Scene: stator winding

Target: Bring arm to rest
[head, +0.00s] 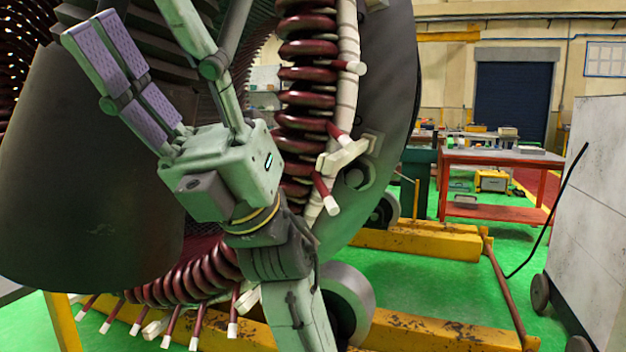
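My gripper (145,30) is in the upper left of the head view. Its pale green body (225,165) is in front of the stator, and its two fingers point up and to the left. The fingers are spread apart, with purple ribbed pads showing on the left one. I see nothing held between them. The top of the right finger is cut off by the picture's upper edge. The large stator (385,130) stands behind my arm, with dark red coils (308,75) around its rim. I cannot tell the exact gap between my arm and the stator.
White-tipped red leads (325,192) stick out from the stator. Yellow beams (430,332) lie on the green floor below. A red workbench (497,160) stands at the back right, and a grey wheeled cabinet (590,215) with a cable is at the right edge. Green floor lies between them.

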